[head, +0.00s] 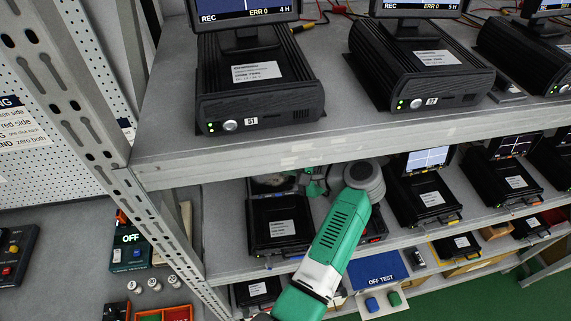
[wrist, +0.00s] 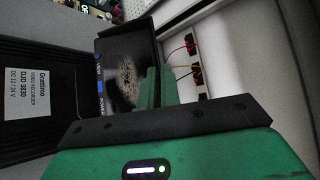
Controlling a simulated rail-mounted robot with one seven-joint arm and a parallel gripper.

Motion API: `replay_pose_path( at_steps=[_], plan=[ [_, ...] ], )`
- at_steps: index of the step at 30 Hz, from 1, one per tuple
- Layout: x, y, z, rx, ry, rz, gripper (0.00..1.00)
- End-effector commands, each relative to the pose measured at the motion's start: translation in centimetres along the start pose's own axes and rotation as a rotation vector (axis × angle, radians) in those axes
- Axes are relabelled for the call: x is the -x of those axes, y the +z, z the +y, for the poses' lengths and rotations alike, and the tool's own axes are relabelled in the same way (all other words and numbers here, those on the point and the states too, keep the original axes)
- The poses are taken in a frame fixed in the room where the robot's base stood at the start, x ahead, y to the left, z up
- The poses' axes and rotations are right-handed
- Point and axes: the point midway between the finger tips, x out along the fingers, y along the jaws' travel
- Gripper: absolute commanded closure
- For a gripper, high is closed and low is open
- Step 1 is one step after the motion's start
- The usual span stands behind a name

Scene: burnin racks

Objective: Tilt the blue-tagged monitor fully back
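In the wrist view a small monitor (wrist: 122,72) with a dark, reflective screen stands beside a black recorder (wrist: 28,100) with a white label. Blue marks (wrist: 99,60) run along the screen's edge nearest the recorder; I cannot tell whether one is the tag. My gripper (wrist: 160,84) has its green fingers close together, beside the screen's right edge. Contact with the monitor is unclear. In the head view my gripper (head: 315,182) is over the middle shelf, right of a recorder (head: 281,222) whose monitor (head: 272,184) looks leaned back and is partly hidden.
The upper shelf (head: 230,162) overhangs the work spot, with larger recorders and monitors on it. More recorders, one with a lit monitor (head: 428,159), stand to the right. A perforated rack post (head: 90,130) is at left. Red and yellow wires (wrist: 184,58) run behind the monitor.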

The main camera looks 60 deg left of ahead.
Motion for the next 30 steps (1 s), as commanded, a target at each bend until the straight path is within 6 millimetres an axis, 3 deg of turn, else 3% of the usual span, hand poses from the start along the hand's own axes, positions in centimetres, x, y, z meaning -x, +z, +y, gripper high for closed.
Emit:
replay_pose_path(
  at_steps=[10,12,14,22,30],
  plan=[
    [-0.5,-0.5,-0.5,0.009,-0.009,0.003,1.0],
    [-0.5,-0.5,-0.6,0.009,-0.009,0.003,0.83],
    [-0.5,-0.5,-0.6,0.009,-0.009,0.003,0.75],
    [-0.3,-0.5,-0.5,0.008,-0.008,0.003,0.75],
    [4.6,-0.6,-0.3,0.009,-0.009,0.005,0.75]
  ],
)
